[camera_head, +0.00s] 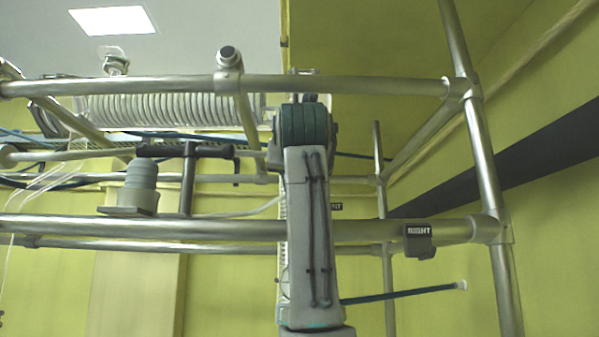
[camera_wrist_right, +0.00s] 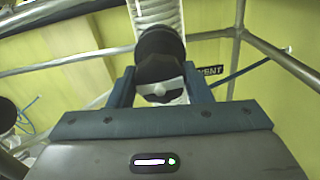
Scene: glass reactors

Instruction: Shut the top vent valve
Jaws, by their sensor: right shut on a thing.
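The top vent valve shows in the right wrist view as a dark round body (camera_wrist_right: 160,52) with a pale handle (camera_wrist_right: 160,88) on its near face. The handle lies roughly crosswise between the fingers. My right gripper (camera_wrist_right: 156,78) has its two blue fingers on either side of the valve and is shut on the handle. A dark label reading VENT (camera_wrist_right: 210,70) is just right of the valve. In the head view my right arm stands upright in the middle and hides the valve and the gripper. My left gripper is not in view.
Metal frame tubes (camera_head: 150,229) cross in front, with uprights (camera_head: 480,150) at the right. A coiled glass column (camera_head: 165,108) lies behind the upper tube. A grey stepped fitting (camera_head: 138,190) stands left of my arm. A RIGHT sign (camera_head: 419,242) hangs on the front tube.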

